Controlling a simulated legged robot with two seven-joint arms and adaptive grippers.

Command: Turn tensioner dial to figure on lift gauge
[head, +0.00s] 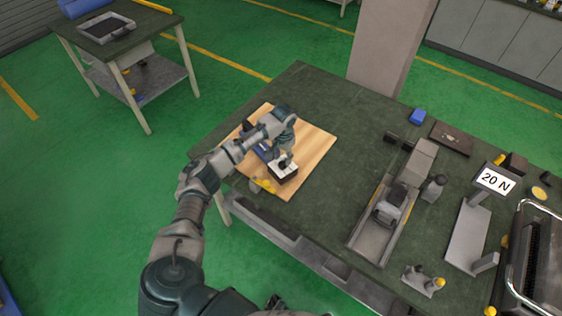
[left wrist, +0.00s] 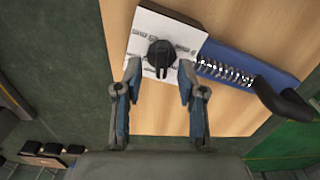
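The tensioner dial is a black knob (left wrist: 161,54) on a white plate (left wrist: 182,35) with small printed marks, too small to read. A blue body with a coil spring (left wrist: 225,72) adjoins it. In the head view the dial's plate (head: 284,164) sits on a dark block on a wooden board. My left gripper (left wrist: 158,70) is open, its fingertips on either side of the knob's lower part with gaps visible; I cannot tell its height above the plate. It also shows in the head view (head: 284,155), over the dial. A white sign (head: 495,180) reads "20 N". My right gripper is not in view.
The wooden board (head: 316,142) lies on the green-topped bench (head: 300,85). A grey slide fixture (head: 370,235) stands right of the board, with a grey plate stand (head: 466,236) beyond it. A yellow item (head: 264,185) is at the board's near edge. A black curved handle (left wrist: 283,100) lies right of the spring.

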